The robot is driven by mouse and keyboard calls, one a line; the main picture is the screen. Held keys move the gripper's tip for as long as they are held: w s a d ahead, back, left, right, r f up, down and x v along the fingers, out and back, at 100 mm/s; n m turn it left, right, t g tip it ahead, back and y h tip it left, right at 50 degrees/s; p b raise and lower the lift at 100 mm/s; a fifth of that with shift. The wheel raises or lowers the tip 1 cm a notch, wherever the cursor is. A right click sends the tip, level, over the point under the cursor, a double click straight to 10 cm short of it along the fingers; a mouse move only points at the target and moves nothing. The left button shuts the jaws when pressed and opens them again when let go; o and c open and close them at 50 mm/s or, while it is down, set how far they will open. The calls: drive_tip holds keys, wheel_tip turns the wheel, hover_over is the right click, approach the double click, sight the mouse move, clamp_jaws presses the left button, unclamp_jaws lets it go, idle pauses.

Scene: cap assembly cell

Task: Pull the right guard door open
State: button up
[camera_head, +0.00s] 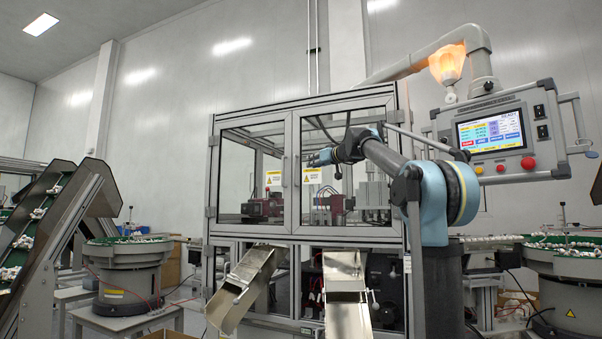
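The right guard door (345,232) is a clear pane in a grey metal frame on the front of the machine enclosure. It looks shut, with its left edge against the left guard door (250,228). Slim handles show near the seam; the right door's handle (297,170) is small. My gripper (313,158) is in front of the right door's upper half, pointing left towards the handle, with a gap between them in the picture. Its fingers are too small and dark to tell open from shut. My arm hides the right door's upper right part.
Two metal chutes (240,285) (346,305) jut out below the doors. A control panel (490,132) hangs on a boom at right. A bowl feeder (125,270) and an inclined conveyor (50,240) stand at left; another feeder (570,260) is at right.

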drive_tip(key=x, duration=1.2)
drive_tip(key=w+d+r+x, duration=0.1)
drive_tip(key=x, duration=0.5)
drive_tip(key=shift+r, duration=0.1)
drive_tip(key=shift+c, duration=0.6)
drive_tip(key=shift+a, duration=0.1)
clamp_jaws()
